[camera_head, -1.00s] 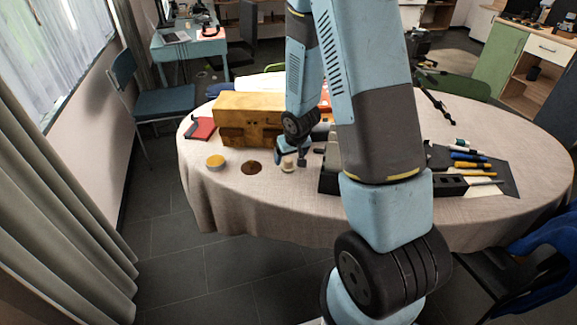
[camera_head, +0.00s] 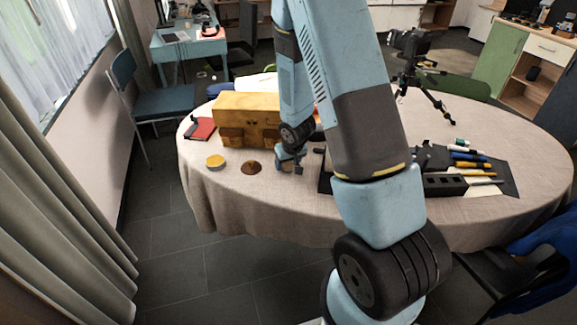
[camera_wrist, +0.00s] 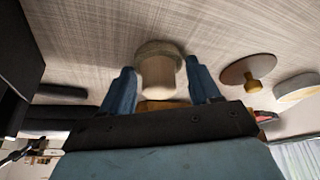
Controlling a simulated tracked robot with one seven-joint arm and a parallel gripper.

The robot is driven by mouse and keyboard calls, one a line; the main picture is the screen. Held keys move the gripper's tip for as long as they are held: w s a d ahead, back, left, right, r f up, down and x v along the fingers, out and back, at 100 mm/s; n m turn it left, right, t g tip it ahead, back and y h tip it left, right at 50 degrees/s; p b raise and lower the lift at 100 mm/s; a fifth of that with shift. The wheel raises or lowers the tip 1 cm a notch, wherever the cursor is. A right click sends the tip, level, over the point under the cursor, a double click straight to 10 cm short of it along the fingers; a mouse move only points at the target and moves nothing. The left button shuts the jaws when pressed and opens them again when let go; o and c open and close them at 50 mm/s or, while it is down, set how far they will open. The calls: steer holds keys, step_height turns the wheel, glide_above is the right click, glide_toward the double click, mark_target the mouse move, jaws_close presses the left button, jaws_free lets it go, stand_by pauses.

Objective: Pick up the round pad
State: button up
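A pale beige round thing (camera_wrist: 160,49) with a broad disc and a stubby cylinder sits on the tablecloth. A brown disc with a small brass knob (camera_wrist: 249,72) also shows in the head view (camera_head: 251,167). A shallow round piece with a yellow top (camera_head: 215,161) lies left of it. I cannot tell for certain which one is the round pad. My gripper (camera_wrist: 160,68) is open, its two blue fingers on either side of the pale thing's cylinder, with gaps visible. In the head view my gripper (camera_head: 291,165) mostly hides the pale thing.
A yellow-brown wooden box (camera_head: 262,115) stands behind my gripper, and a red item (camera_head: 201,129) lies left of it. A black tray (camera_head: 445,185) and several pens are to the right. A camera tripod (camera_head: 428,85) stands farther back. The table's front edge is close.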

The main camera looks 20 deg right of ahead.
steer(key=c, duration=0.6)
steer(key=shift+r, duration=0.1)
